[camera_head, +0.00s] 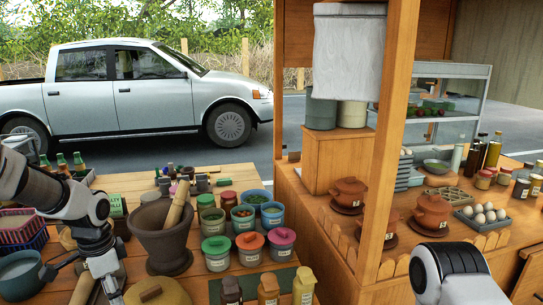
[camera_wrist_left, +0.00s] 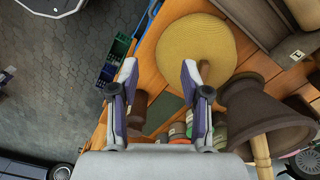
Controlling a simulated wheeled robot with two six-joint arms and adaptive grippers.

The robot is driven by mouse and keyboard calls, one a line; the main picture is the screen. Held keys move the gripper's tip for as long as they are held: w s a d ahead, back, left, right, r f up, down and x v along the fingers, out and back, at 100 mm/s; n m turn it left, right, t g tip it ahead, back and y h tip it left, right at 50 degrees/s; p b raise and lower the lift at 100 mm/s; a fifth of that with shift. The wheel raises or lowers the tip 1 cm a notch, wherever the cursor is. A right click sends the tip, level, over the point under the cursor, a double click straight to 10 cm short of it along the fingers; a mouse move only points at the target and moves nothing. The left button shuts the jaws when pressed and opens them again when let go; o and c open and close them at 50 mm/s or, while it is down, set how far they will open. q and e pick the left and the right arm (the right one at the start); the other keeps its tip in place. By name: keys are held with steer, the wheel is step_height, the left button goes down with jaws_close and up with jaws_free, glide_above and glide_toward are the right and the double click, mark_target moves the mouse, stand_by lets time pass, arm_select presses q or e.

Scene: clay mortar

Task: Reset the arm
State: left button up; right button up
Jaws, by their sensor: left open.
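My left arm comes in from the left in the head view, and its gripper (camera_head: 84,280) points down over the left part of the wooden table. In the left wrist view the two fingers (camera_wrist_left: 158,72) are apart with nothing between them. The brown clay mortar (camera_head: 160,238) stands upright to the right of my left gripper, apart from it. A wooden pestle (camera_head: 178,205) leans in it. The mortar (camera_wrist_left: 262,112) and pestle (camera_wrist_left: 261,152) also show at the right of the wrist view. Part of my right arm shows at the lower right of the head view; its gripper is out of view.
Lidded pots (camera_head: 217,253) and jars (camera_head: 268,288) crowd the table right of the mortar. A yellow round woven thing (camera_wrist_left: 195,42) lies near the fingertips. Green bottles (camera_head: 79,161) and baskets (camera_head: 22,230) stand left. A wooden stall (camera_head: 335,160) holds clay pots (camera_head: 433,211).

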arm_select(q)
steer(key=s+d+f+g, duration=0.2)
steer(key=s+f+g, duration=0.1)
steer(key=s+f, duration=0.7)
steer(key=s+d+f+g, duration=0.3)
steer(key=s+f, duration=0.5)
steer(key=f, duration=0.4)
steer(key=s+d+f+n+t, duration=0.1)
steer(key=s+d+f+n, duration=0.2)
steer(key=s, duration=0.5)
steer(key=s+d+f+n+t, duration=0.1)
steer(key=s+f+n+t, duration=0.15)
steer(key=s+f, duration=0.45)
steer(key=w+n+t, duration=0.1)
steer(key=w+n, duration=0.1)
steer(key=w+r+n+t, duration=0.1)
steer(key=n, duration=0.1)
steer(key=shift+w+a+t, duration=0.2)
steer(key=shift+w+t, duration=0.05)
steer(key=shift+w, duration=0.1)
